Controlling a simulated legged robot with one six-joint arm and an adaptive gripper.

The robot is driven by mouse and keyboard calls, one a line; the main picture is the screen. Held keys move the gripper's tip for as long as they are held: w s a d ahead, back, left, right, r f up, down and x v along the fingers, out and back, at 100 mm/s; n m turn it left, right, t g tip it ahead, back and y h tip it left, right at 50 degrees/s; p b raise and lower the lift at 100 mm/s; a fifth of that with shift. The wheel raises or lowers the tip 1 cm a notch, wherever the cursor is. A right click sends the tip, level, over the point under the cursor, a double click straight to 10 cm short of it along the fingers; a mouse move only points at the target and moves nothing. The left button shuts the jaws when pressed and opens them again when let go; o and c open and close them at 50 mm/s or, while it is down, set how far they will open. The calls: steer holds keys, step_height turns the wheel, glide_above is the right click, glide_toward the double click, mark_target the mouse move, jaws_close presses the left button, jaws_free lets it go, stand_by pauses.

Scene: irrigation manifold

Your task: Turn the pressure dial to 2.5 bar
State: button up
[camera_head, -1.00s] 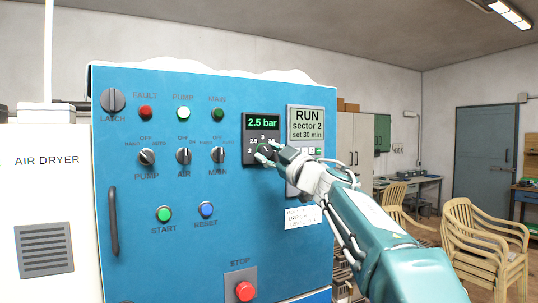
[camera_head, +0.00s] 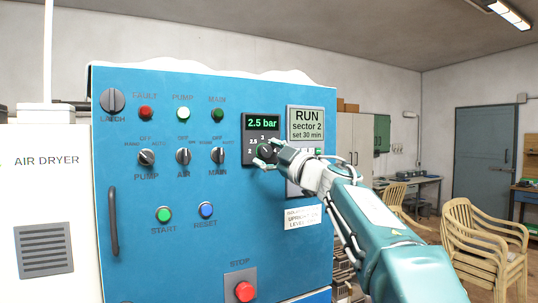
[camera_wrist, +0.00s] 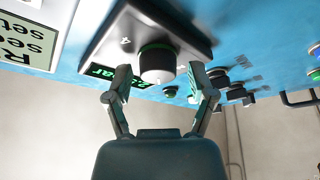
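The pressure dial (camera_head: 265,150) is a dark round knob on a black panel, and the green display (camera_head: 262,122) above it reads 2.5 bar. In the wrist view the dial's knob (camera_wrist: 157,62) shows a pale end face. My gripper (camera_head: 262,159) is at the dial and covers part of its scale. In the wrist view my gripper (camera_wrist: 160,92) is open, with one finger to each side of the knob and gaps visible between. The knob's pointer is too small to read.
A RUN sector 2 screen (camera_head: 306,123) is right of the dial, partly behind my arm. Selector switches (camera_head: 217,156) sit to the left. A red stop button (camera_head: 244,291) is below. Plastic chairs (camera_head: 475,240) stand at the right.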

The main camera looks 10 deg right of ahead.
stand_by(0.3)
steer(key=v, duration=1.2)
steer(key=shift+a, duration=0.1)
steer(key=s+d+f+m+g+h, duration=0.1)
steer(key=s+f+m+h, duration=0.4)
steer(key=f+m+h, duration=0.3)
steer(key=s+d+f+m+g+h, duration=0.1)
steer(key=s+f+m+g+h, duration=0.1)
steer(key=s+f+m+h, duration=0.45)
steer(key=s+a+f+g+y, duration=0.1)
steer(key=s+a+f+g, duration=0.1)
steer(key=s+f, duration=0.3)
steer(key=s+a+f+m+g+y, duration=0.1)
steer(key=s+a+f+g, duration=0.2)
steer(key=f, duration=0.7)
steer(key=s+a+f+g+y, duration=0.1)
steer(key=s+a+f+g, duration=0.2)
steer(key=s+f, duration=0.4)
steer(key=shift+s+f+g, duration=0.3)
steer(key=shift+f+g, duration=0.25)
steer(key=shift+g, duration=0.15)
